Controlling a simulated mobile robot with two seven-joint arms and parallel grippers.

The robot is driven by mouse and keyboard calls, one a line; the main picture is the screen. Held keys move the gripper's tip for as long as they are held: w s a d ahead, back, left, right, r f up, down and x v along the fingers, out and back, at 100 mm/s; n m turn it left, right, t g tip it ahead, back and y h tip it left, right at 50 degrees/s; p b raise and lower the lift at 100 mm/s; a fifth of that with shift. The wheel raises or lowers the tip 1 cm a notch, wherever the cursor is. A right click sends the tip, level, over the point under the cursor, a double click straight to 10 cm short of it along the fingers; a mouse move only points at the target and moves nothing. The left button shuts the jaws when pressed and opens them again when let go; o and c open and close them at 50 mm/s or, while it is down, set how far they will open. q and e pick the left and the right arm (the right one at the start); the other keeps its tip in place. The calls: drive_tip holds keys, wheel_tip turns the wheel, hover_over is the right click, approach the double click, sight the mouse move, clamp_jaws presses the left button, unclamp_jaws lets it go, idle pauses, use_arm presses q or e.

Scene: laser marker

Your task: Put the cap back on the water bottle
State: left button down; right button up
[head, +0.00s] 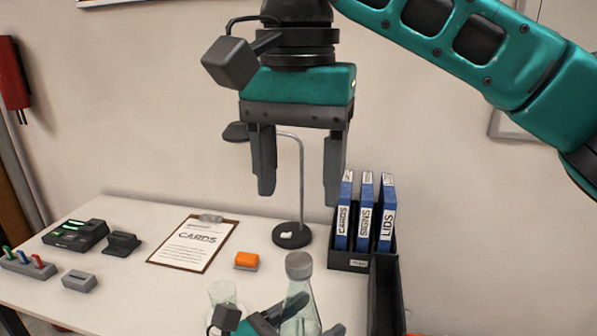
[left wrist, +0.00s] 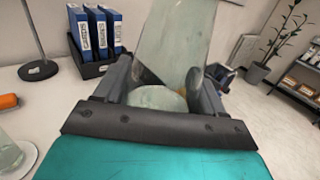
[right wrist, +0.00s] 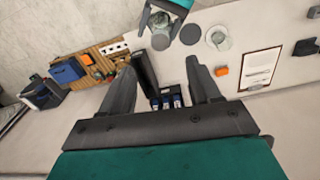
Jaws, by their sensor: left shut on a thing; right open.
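The clear water bottle (head: 300,308) stands upright near the table's front, with a grey cap (head: 299,264) on top of its neck. I cannot tell how tightly the cap sits. My left gripper (head: 291,326) is shut around the bottle's body. In the left wrist view the bottle (left wrist: 178,35) rises between the fingers, its top out of frame. My right gripper (head: 300,192) is open and empty, well above the bottle, fingers pointing down. In the right wrist view the cap (right wrist: 160,41) shows from above, beyond the open fingers.
A drinking glass (head: 222,293) stands left of the bottle. An orange block (head: 247,260), a clipboard (head: 193,244) and a lamp (head: 290,235) are behind it. A black holder (head: 347,262) with blue binders stands right. A grey disc (right wrist: 190,35) lies between bottle and glass.

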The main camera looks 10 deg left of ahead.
drive_tip(key=shift+r, duration=1.25)
